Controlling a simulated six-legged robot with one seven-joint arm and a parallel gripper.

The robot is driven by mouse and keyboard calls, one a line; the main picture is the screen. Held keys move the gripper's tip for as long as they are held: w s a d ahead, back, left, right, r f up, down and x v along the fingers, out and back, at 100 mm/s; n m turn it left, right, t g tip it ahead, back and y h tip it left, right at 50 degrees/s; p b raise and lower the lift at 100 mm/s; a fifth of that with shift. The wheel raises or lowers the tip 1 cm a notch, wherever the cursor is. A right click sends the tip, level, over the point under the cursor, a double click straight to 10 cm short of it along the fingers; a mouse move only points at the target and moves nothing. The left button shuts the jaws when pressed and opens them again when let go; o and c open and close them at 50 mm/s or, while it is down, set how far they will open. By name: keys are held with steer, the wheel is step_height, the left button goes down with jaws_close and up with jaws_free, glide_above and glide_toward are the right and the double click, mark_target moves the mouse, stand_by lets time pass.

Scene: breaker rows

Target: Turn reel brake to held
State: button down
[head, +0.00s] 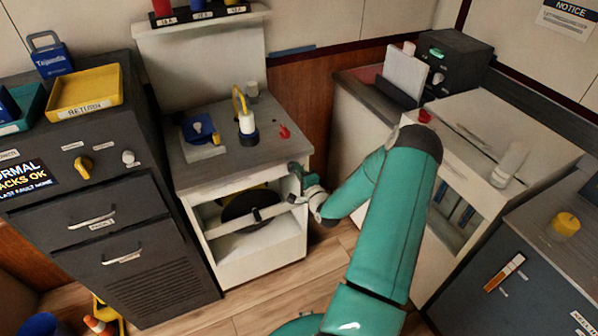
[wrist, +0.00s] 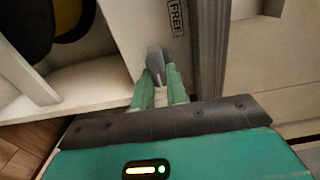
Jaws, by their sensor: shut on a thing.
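The reel brake shows in the wrist view as a grey lever (wrist: 155,60) on the white cabinet's front post. My gripper (wrist: 160,88) has its two green fingers closed around the lever's near end. A label (wrist: 176,18), partly cut off and seeming to read FREE, is just above and right of the lever. No held mark is readable. In the head view my gripper (head: 303,186) is at the upper right front of the white cabinet (head: 262,268); the lever is hard to make out there. A dark reel (head: 240,206) sits inside the open cabinet front.
The cabinet top carries a blue-and-white block (head: 203,140), a white-and-yellow item (head: 246,120) and a small red piece (head: 284,131). A dark drawer unit (head: 110,215) stands left, and a pale counter (head: 500,130) right. Wooden floor (head: 300,290) is clear in front.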

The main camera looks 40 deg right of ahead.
stand_by(0.4)
steer(key=c, duration=1.4)
jaws_free()
steer(key=shift+s, duration=0.1)
steer(key=v, duration=1.3)
steer(key=shift+s+a, duration=0.2)
steer(key=shift+s, duration=0.05)
